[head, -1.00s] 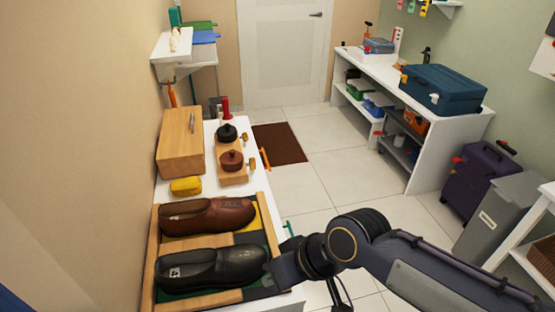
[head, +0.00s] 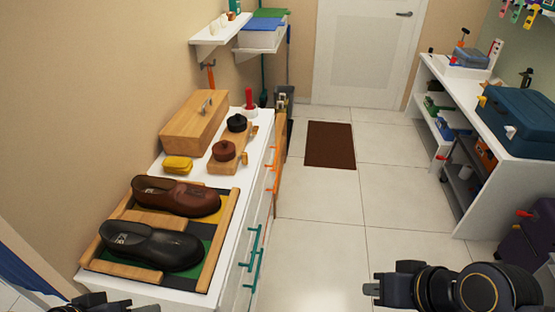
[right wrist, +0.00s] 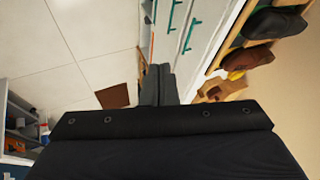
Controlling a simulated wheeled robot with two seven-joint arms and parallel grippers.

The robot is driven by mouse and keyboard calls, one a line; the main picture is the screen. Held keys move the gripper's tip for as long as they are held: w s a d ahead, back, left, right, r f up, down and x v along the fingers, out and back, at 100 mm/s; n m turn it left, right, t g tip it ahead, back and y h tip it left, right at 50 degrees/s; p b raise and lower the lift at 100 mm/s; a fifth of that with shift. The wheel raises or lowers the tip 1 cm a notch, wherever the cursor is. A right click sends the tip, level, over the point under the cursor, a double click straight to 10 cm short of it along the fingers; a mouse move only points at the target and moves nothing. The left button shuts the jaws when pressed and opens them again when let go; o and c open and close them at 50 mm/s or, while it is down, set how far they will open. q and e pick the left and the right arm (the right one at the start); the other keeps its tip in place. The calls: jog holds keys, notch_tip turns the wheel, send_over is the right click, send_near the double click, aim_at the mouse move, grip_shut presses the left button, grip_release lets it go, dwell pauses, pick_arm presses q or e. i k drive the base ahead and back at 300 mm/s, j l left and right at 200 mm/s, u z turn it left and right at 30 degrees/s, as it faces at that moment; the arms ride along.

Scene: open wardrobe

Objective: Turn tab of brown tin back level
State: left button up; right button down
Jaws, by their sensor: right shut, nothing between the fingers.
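The brown tin (head: 224,151) sits on a wooden block (head: 226,163) on the white cabinet top, in the head view. A small light wooden tab (head: 244,158) shows at its right side; its exact tilt is too small to tell. My right gripper (head: 372,289) is shut and empty, low at the right over the floor, well apart from the tin and the cabinet. Its fingers (right wrist: 157,85) also show in the right wrist view. My left gripper (head: 145,308) shows partly at the bottom left edge; its jaws cannot be made out.
A black tin (head: 237,123) stands behind the brown one. Teal handles (head: 250,250) stick out in front. The floor is open.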

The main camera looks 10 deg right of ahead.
aim_at(244, 158)
jog(key=i+l+u, duration=0.25)
jog(key=l+u, duration=0.2)
jog(key=u, duration=1.15)
